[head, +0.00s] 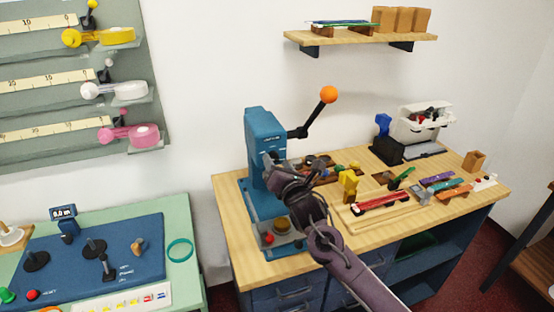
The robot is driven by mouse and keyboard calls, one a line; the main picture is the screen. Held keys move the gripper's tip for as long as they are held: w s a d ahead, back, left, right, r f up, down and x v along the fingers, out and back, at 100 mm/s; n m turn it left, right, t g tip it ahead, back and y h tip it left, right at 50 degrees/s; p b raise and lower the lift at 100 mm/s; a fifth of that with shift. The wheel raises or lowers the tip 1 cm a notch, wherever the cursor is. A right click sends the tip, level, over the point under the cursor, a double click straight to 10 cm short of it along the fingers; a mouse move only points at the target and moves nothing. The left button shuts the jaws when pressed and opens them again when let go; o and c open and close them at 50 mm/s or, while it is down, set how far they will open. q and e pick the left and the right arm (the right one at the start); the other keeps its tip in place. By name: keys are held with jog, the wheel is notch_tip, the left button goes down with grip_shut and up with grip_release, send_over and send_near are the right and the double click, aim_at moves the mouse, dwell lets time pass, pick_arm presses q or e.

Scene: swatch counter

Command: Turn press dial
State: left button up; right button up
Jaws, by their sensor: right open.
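The blue press (262,130) stands at the left end of the wooden workbench. Its lever with an orange ball knob (328,94) sticks up to the right. My right gripper (274,164) is at the front of the press column, with its arm reaching in from the lower right. The gripper is open, and its fingers are close to the press face. I cannot make out the dial; the gripper covers that part of the press. I cannot tell whether the fingers touch anything. My left gripper is not in view.
On the press base are a red button (268,239) and a brass round piece (283,223). Tools and coloured items crowd the bench (400,226) to the right. A green table with a blue control panel (125,250) stands at left. A shelf (345,38) hangs above.

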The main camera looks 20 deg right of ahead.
jog(key=shift+w, duration=0.55)
jog(key=c, duration=1)
